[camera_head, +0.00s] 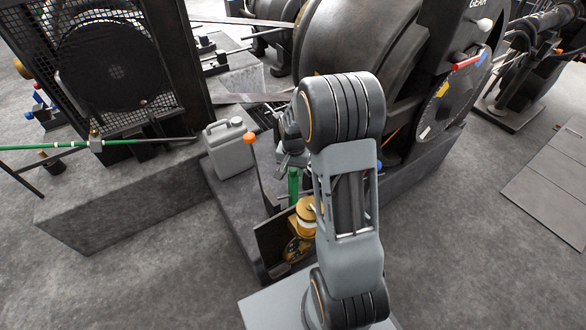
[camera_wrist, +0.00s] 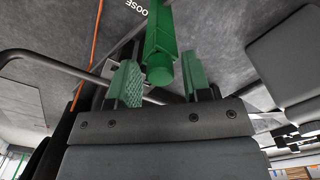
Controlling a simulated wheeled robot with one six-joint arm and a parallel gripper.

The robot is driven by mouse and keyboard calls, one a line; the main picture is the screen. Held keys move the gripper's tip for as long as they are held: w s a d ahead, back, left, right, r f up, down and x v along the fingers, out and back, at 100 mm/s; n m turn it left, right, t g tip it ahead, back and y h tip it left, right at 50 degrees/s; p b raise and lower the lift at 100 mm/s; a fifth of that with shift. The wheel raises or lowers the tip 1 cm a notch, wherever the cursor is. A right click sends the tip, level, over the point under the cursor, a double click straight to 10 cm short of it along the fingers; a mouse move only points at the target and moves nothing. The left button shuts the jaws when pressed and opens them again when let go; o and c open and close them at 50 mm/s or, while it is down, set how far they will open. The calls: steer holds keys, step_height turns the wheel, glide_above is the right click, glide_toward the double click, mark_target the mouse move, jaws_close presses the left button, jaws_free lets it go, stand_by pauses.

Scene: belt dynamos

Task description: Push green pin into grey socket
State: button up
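In the wrist view a green pin (camera_wrist: 160,52), a faceted bar with a round end toward me, lies in line with the gap of my gripper (camera_wrist: 160,82). My gripper's two green-padded fingers stand apart, one on each side of the pin's near end. Narrow gaps show beside the pin, so it does not look gripped. In the head view my gripper is mostly hidden behind my arm; a green upright strip (camera_head: 293,186) shows there, and I cannot tell whether it is pin or finger. I cannot make out the grey socket in either view.
A grey jerrycan (camera_head: 229,150) and an orange-knobbed lever (camera_head: 249,138) stand left of my arm. A yellow-and-white cylinder (camera_head: 306,216) is close by it. A large dark machine (camera_head: 350,45) stands behind. In the wrist view a bent grey rod (camera_wrist: 50,62) and an orange line (camera_wrist: 93,45) run nearby.

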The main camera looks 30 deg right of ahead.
mark_target(294, 169)
jaws_close()
steer(key=shift+r, duration=0.1)
steer(key=shift+r, duration=0.1)
steer(key=shift+r+p, duration=1.95)
steer(key=shift+r, duration=0.15)
steer(key=shift+d, duration=0.1)
steer(key=w+d+p, duration=0.4)
steer(key=w+d, duration=0.1)
steer(key=d, duration=0.4)
steer(key=shift+d+f, duration=0.4)
steer(key=shift+w, duration=0.1)
